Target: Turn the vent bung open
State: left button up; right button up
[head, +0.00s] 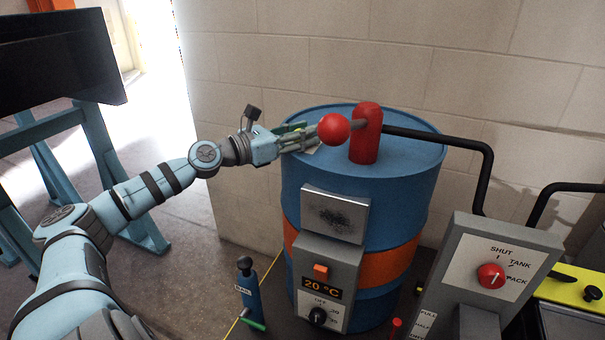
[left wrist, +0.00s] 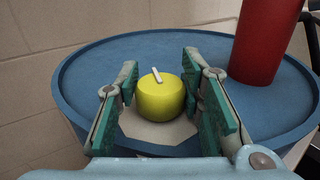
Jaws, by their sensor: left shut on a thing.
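The vent bung (left wrist: 160,98) is a yellow round knob with a white line across its top. It sits on a pale patch on the blue drum's lid (left wrist: 85,85). In the left wrist view my left gripper (left wrist: 158,84) has its green-padded fingers on both sides of the bung and is shut on it. In the head view the left gripper (head: 303,138) reaches over the drum's (head: 298,200) left top edge. My right gripper is not in view.
A red post (head: 366,140) with a red ball handle (head: 333,128) stands close right of my left gripper. A black pipe (head: 455,142) runs right from it. A grey control panel (head: 455,270) stands at front right, and a blue hand tool (head: 248,290) stands left of the drum.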

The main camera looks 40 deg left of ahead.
pick_arm(q)
jog(key=shift+f+m+h+b, duration=0.4)
jog(key=shift+f+b, duration=0.05)
jog(key=shift+f, duration=0.1)
jog(key=shift+a+r+m+g+h, duration=0.1)
jog(key=shift+r+m+g+h, duration=0.2)
jog(key=shift+r+g+h, duration=0.15)
jog(key=shift+a+r+m+g+h+p, duration=0.1)
jog(key=shift+r+m+g+h+p, duration=0.15)
jog(key=shift+m+h+p, duration=0.25)
jog(key=shift+r+m+g+h+p, duration=0.1)
jog(key=shift+m+g+h+p, duration=0.2)
jog(key=shift+h, duration=0.35)
jog(key=shift+m+g+h+p, duration=0.6)
jog(key=shift+m+h+p, duration=0.15)
jog(key=shift+h, duration=0.25)
jog(key=shift+m+h, duration=0.25)
jog(key=shift+h, duration=0.05)
jog(key=shift+f+m+g+h, duration=0.1)
jog(key=shift+m+g+h, duration=0.4)
jog(key=shift+g+h, duration=0.25)
jog(key=shift+g, duration=0.25)
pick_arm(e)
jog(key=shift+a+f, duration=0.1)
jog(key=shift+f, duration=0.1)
pick_arm(q)
jog(key=shift+f, duration=0.1)
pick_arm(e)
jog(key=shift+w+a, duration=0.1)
